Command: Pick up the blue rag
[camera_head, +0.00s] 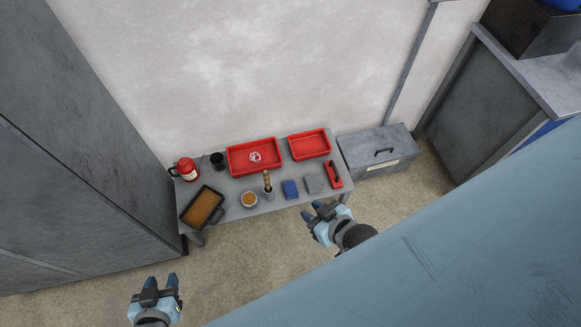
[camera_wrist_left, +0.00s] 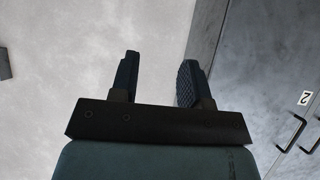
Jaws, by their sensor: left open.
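The blue rag (camera_head: 290,189) lies folded near the front edge of the grey table (camera_head: 232,188), between a small cup with a brush and a grey folded cloth. My left gripper (camera_head: 163,281) is low at the left of the head view, well apart from the table, open and empty. Its two fingers stand apart in the left wrist view (camera_wrist_left: 160,80), facing a pale wall and grey cabinet doors. My right gripper (camera_head: 314,215) is just in front of the table's front edge, right of and nearer than the rag. Its fingers look spread, with nothing seen between them.
On the table are two red trays (camera_head: 234,169) (camera_head: 310,157), a red jug (camera_head: 187,170), a black cup (camera_head: 217,161), a dark pan (camera_head: 188,218), a bowl (camera_head: 249,199) and a grey cloth (camera_head: 314,184). A grey chest (camera_head: 360,150) stands right. Floor in front is clear.

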